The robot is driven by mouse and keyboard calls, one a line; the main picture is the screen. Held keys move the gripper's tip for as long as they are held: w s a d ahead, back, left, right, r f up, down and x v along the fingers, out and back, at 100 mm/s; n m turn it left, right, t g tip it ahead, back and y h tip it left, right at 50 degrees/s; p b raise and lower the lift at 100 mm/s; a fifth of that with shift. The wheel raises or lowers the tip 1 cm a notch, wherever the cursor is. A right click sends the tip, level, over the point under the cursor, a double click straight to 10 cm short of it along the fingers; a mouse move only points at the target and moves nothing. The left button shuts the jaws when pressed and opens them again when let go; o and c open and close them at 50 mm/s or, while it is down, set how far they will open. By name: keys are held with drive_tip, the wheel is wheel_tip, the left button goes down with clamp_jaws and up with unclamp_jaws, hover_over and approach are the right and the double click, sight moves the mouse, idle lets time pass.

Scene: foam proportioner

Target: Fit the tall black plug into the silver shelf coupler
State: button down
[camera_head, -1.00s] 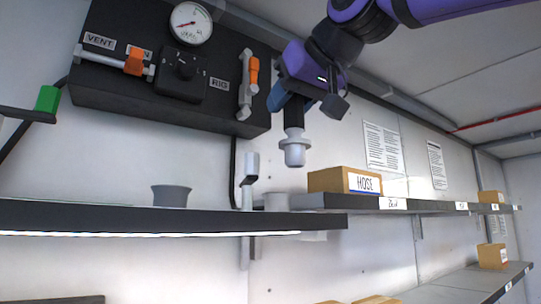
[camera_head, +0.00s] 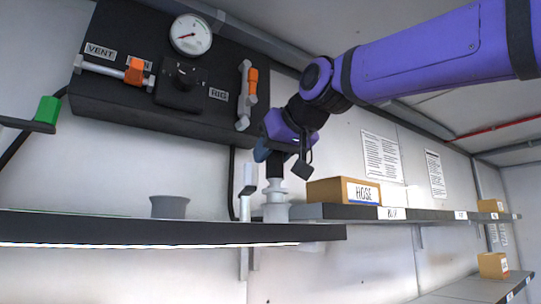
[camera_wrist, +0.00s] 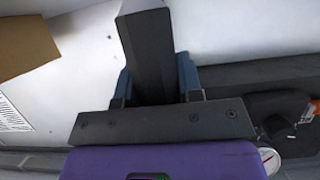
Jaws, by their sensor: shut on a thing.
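The silver shelf coupler (camera_head: 275,213) is a light grey cylinder at the shelf, directly below the plug in the head view. The plug's lower end meets or overlaps the coupler's top there. I cannot tell whether it is inside. The wrist view does not show the coupler.
A darker grey cup-like fitting (camera_head: 169,207) stands on the near shelf (camera_head: 150,228) to the left. A HOSE box (camera_head: 343,191) sits close on the right. A black gauge panel (camera_head: 165,75) with valve levers hangs above left. A light upright bar (camera_head: 246,200) stands just left of the coupler.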

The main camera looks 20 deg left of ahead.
drive_tip(key=shift+f, duration=0.15)
drive_tip(key=c, duration=0.8)
unclamp_jaws()
drive_tip(key=v, duration=1.2)
drive_tip(key=shift+d, duration=0.1)
